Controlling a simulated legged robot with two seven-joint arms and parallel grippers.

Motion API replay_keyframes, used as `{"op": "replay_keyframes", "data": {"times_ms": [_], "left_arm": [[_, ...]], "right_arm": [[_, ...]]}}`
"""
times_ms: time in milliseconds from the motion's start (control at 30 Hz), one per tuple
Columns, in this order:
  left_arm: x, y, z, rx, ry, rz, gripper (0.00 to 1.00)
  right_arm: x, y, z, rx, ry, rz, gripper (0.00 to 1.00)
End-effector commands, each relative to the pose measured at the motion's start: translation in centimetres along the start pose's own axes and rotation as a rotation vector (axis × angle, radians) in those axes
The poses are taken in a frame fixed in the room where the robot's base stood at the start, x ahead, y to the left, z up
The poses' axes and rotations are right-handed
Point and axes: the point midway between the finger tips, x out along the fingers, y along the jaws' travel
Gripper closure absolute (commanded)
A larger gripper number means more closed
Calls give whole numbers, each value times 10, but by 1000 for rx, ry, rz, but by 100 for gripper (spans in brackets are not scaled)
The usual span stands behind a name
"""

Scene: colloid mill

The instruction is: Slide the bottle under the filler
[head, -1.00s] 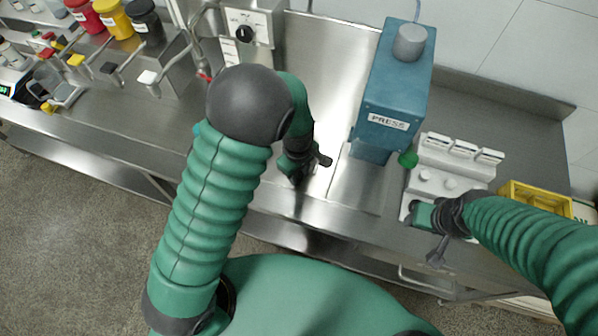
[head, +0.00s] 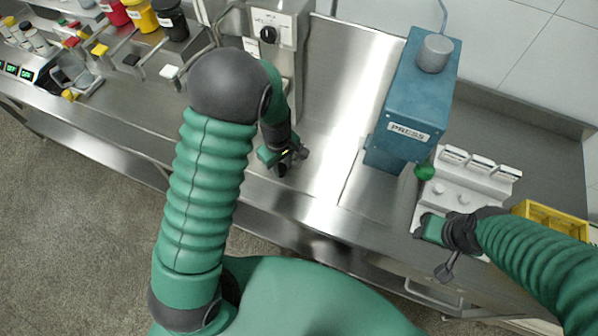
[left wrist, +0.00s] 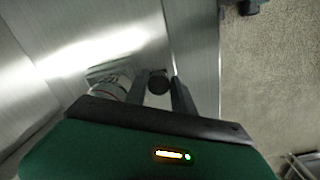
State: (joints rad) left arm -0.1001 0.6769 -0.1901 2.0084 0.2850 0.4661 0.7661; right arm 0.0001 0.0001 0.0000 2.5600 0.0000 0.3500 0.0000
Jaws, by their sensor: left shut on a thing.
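My left gripper (head: 290,157) is low over the steel bench in front of the grey machine with the dial, which looks like the filler (head: 272,38). The left wrist view shows my left gripper (left wrist: 158,88) shut, with a small dark round piece between its fingers. A clear vessel with a reddish rim, which looks like the bottle (left wrist: 108,78), is at the left finger; the fingers partly hide it. The bottle cannot be made out in the head view. My arm hides the filler's lower part. My right gripper (head: 432,230) is by the white rack; its jaws are unclear.
The blue press (head: 412,100) stands right of the left gripper, with bare steel bench (head: 325,185) between. The white rack (head: 470,180) and yellow crate (head: 550,215) are at the right. Coloured jars (head: 140,18) stand at the back left.

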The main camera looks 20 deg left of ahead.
Motion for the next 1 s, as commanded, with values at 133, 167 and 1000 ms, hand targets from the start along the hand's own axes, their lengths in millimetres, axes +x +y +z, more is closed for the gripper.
{"op": "replay_keyframes", "data": {"times_ms": [133, 167, 1000], "left_arm": [[-3, 6, -4, 4, 8, 16, 100], [-3, 6, -4, 4, 8, 16, 100], [-76, 5, 1, 7, 7, 14, 61]], "right_arm": [[0, 0, 0, 0, 0, 0, 49], [0, 0, 0, 0, 0, 0, 49], [-1, 0, 0, 0, 0, 0, 49]]}}
